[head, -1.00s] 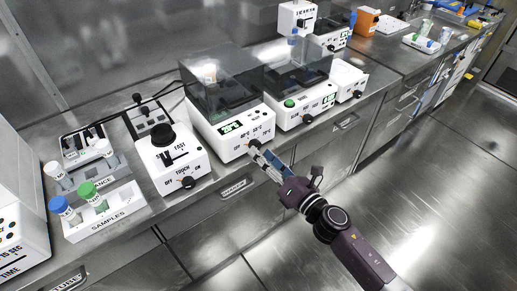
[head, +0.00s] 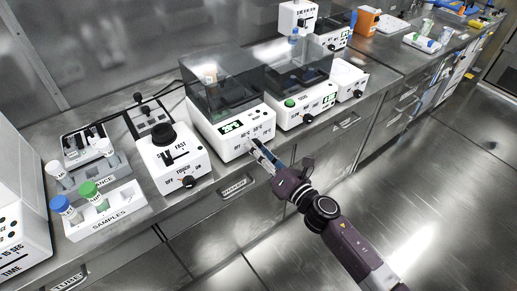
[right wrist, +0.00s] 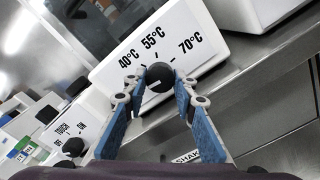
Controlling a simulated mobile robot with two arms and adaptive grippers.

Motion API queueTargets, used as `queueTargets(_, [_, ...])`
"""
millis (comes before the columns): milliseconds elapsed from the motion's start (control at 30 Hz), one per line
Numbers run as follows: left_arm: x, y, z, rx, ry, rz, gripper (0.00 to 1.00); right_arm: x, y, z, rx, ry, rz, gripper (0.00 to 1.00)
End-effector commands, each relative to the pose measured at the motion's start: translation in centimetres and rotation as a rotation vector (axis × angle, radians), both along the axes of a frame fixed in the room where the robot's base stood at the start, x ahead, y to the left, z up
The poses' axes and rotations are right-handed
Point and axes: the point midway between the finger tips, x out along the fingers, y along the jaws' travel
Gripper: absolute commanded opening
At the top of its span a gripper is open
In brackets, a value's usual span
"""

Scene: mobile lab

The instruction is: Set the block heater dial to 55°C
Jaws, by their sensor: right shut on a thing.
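The block heater (head: 231,146) is a white box with a dark clear lid and a green-lit display (head: 231,127), too small to read surely. Its black round dial (right wrist: 160,76) sits on the front face, below the printed marks 40°C, 55°C and 70°C in the right wrist view. My right gripper (head: 256,147) reaches the heater's front from the lower right. In the right wrist view its two fingertips (right wrist: 160,83) are closed on the sides of the dial. I cannot tell which mark the dial points to. My left gripper is not in view.
A white device with a black top and a knob (head: 175,160) stands left of the heater. Another white lidded device with a green button (head: 301,106) stands close on its right. A samples rack (head: 103,212) is at the left. The floor in front is clear.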

Motion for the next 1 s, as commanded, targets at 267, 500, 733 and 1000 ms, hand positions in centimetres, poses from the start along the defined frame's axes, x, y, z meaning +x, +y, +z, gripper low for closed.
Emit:
queueTargets(267, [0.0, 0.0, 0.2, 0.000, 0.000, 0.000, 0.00, 0.0, 0.0, 0.0, 0.038, 0.028, -0.001, 0.01])
queueTargets(500, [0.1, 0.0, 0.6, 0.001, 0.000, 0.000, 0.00, 0.0, 0.0, 0.1, 0.155, 0.115, -0.002, 0.01])
queueTargets(733, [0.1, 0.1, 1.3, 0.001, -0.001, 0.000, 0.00, 0.0, 0.0, 0.2, 0.327, 0.239, -0.002, 0.01])
queueTargets(1000, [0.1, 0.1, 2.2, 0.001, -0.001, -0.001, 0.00, -0.1, 0.0, 0.3, 0.534, 0.390, -0.002, 0.01])
